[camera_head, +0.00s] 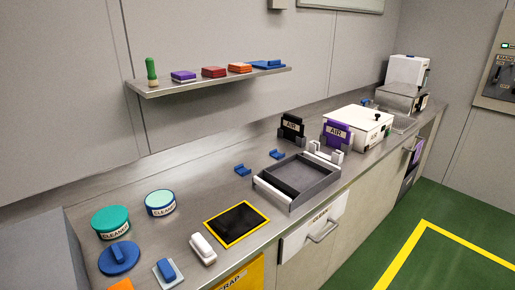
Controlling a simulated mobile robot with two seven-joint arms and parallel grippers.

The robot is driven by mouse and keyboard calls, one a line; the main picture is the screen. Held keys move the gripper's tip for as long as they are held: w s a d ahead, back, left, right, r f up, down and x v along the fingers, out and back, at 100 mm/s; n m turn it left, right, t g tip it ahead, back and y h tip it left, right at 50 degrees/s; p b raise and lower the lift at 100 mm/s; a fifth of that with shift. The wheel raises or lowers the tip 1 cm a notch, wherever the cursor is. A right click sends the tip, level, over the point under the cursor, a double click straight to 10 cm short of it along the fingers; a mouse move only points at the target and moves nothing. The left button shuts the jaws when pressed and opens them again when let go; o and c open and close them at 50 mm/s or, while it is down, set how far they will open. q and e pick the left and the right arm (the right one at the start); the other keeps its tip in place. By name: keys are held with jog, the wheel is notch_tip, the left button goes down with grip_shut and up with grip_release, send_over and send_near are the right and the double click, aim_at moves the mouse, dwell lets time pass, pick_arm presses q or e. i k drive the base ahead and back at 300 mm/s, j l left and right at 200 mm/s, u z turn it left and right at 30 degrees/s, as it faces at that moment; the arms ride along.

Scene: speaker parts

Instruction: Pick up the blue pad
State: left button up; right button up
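Several blue things are in view, and I cannot tell for certain which is the blue pad. A flat blue piece (267,64) lies at the right end of the wall shelf, beside an orange block (239,68). Two small blue pieces, one on the left (242,169) and one on the right (277,154), lie on the counter behind the grey tray. A blue piece (167,269) sits on a pale plate at the front. A round blue disc (119,258) with a raised grip lies near the front left. Neither of my grippers is in view.
The steel shelf (200,82) also holds red (214,72) and purple (183,76) blocks and a green bottle-like object (151,71). The counter holds two cleaner tubs (111,221), a yellow-edged black mat (237,218), a grey tray (299,205) and a white box (358,126).

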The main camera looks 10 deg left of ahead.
aim_at(166, 273)
jog(key=u, duration=1)
